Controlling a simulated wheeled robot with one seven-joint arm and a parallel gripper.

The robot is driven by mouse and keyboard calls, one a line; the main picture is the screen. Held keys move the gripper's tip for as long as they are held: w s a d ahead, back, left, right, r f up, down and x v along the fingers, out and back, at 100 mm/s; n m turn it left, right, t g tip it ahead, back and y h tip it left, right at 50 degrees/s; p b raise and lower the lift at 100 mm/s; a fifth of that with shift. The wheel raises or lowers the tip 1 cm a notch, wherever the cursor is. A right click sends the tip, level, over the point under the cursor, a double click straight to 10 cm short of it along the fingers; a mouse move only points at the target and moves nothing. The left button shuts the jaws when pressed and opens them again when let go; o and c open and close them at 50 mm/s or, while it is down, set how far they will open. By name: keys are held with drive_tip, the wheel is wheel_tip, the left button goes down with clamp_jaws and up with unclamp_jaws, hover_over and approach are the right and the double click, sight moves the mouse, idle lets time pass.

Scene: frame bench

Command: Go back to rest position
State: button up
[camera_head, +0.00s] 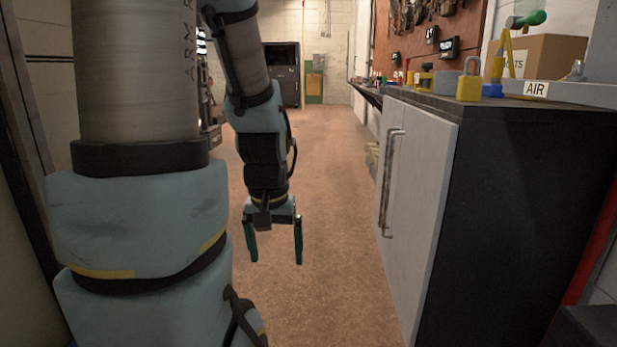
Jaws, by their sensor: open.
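My gripper (274,257) hangs from my arm near the middle of the view, pointing down over the brown floor. Its two green fingers are apart and nothing is between them. It is left of the grey cabinet, clear of it, and touches nothing that I can see. My arm column fills the left of the view and hides what lies behind it.
A grey cabinet (415,190) with long handles stands at the right under a dark bench top. On top are a yellow padlock (469,86), a blue padlock (492,90) and a cardboard box (545,60). The brown floor (335,200) is open towards the back wall.

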wheel_tip(320, 180, up, 34)
drive_tip(key=p, duration=3.4)
drive_tip(key=shift+s+a, duration=0.25)
drive_tip(key=shift+f, duration=0.15)
